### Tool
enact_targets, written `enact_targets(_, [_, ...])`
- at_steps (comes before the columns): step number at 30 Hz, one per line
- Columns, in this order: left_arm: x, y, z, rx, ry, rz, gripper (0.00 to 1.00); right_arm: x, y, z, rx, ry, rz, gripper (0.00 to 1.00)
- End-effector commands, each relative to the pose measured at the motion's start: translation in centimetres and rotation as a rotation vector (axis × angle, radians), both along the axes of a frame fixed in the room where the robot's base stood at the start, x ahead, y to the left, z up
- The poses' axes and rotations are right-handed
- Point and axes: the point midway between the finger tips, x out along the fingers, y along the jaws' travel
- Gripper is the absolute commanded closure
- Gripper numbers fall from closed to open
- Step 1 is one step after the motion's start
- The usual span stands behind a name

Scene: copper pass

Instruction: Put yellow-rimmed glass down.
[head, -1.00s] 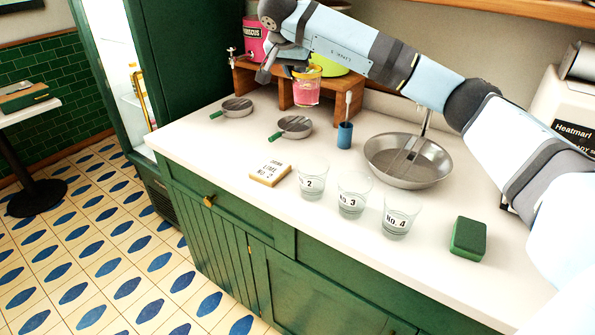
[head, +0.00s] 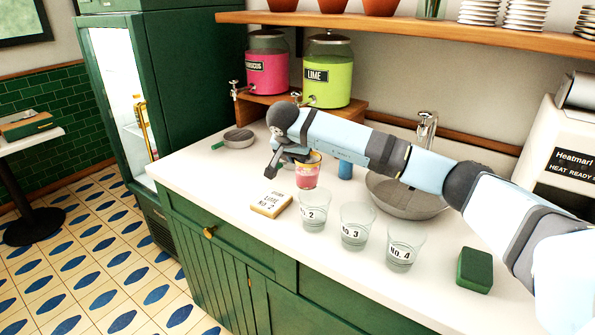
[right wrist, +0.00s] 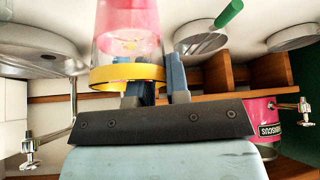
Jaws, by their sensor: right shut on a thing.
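The yellow-rimmed glass (head: 308,172) holds pink liquid and is upright just behind the order card. My right gripper (head: 297,160) is shut on it near the rim. In the right wrist view, which is upside down, the glass (right wrist: 128,42) with its yellow rim shows beside the gripper fingers (right wrist: 158,82). The glass's base is close to the counter (head: 225,180), but I cannot tell whether it touches. My left gripper is not in view.
The order card (head: 270,205) and glasses No. 2 (head: 313,212), No. 3 (head: 355,230) and No. 4 (head: 404,247) stand in front. A strainer (head: 238,138), blue pot (head: 345,168), sink bowl (head: 395,198) and green sponge (head: 475,270) are around. The counter left of the card is clear.

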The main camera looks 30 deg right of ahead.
Motion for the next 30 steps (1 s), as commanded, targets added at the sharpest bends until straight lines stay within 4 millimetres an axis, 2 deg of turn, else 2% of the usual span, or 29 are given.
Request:
enact_targets(9, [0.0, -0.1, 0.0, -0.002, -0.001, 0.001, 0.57, 0.0, 0.1, -3.9, 0.0, 0.001, 0.001, 1.0])
enact_targets(20, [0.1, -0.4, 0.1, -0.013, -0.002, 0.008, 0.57, 0.0, 0.0, -4.4, 0.0, 0.0, 0.001, 1.0])
enact_targets(21, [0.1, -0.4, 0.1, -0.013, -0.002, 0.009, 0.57, 0.0, 0.0, -4.4, 0.0, 0.001, 0.001, 0.77])
enact_targets(24, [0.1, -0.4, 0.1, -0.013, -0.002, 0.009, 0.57, 0.0, 0.0, -4.4, 0.0, 0.002, 0.0, 0.58])
enact_targets(30, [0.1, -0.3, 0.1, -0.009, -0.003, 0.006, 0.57, 0.0, 0.0, -4.4, 0.0, 0.002, 0.0, 0.58])
